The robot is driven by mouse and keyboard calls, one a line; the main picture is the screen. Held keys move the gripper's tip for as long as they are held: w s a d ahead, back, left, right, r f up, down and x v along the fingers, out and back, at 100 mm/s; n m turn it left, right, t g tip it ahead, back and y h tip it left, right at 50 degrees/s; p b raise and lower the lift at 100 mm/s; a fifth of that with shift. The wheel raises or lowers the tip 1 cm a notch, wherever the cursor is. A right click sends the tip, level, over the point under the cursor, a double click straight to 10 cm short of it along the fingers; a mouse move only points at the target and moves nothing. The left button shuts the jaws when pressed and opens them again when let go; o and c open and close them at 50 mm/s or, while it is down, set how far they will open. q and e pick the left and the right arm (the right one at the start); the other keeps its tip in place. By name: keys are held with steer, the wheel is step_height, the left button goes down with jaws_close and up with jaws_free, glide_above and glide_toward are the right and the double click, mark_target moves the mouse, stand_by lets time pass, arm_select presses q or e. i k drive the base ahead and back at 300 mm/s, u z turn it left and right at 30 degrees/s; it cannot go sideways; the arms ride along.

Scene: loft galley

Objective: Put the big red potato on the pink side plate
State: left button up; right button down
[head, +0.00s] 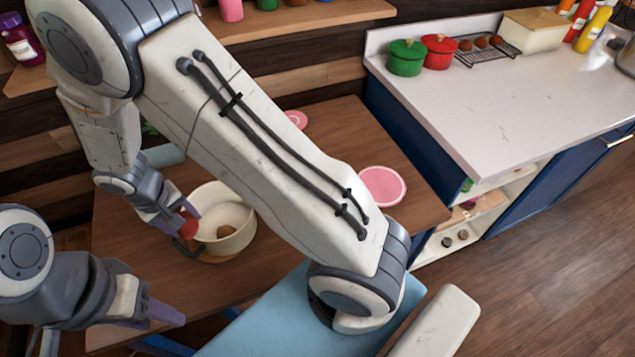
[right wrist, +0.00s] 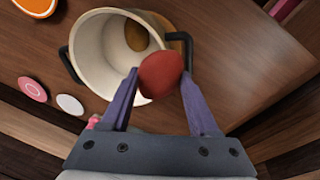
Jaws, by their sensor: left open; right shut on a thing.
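The red potato (head: 190,225) is between the fingers of my right gripper (head: 187,228), at the left rim of a cream pot. In the right wrist view the red potato (right wrist: 161,74) sits between the purple fingertips (right wrist: 161,85), in front of the pot opening. The pink side plate (head: 382,186) lies on the wooden table to the right of the pot, with my arm crossing between them; its visible top looks empty. My left gripper (head: 165,312) is open and empty at the lower left, near the table's front edge.
The cream pot (head: 245,235) has dark handles and a brown potato (head: 224,231) inside. A smaller pink round thing (head: 296,119) lies at the table's back. A light blue surface (head: 265,325) is in front. The white counter (head: 500,100) holds green and red pots.

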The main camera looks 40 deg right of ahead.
mark_target(380, 185)
steer(key=u, duration=0.05)
steer(key=k, duration=1.1)
steer(key=z, duration=0.9)
steer(key=i, duration=1.05)
steer(key=u, duration=0.05)
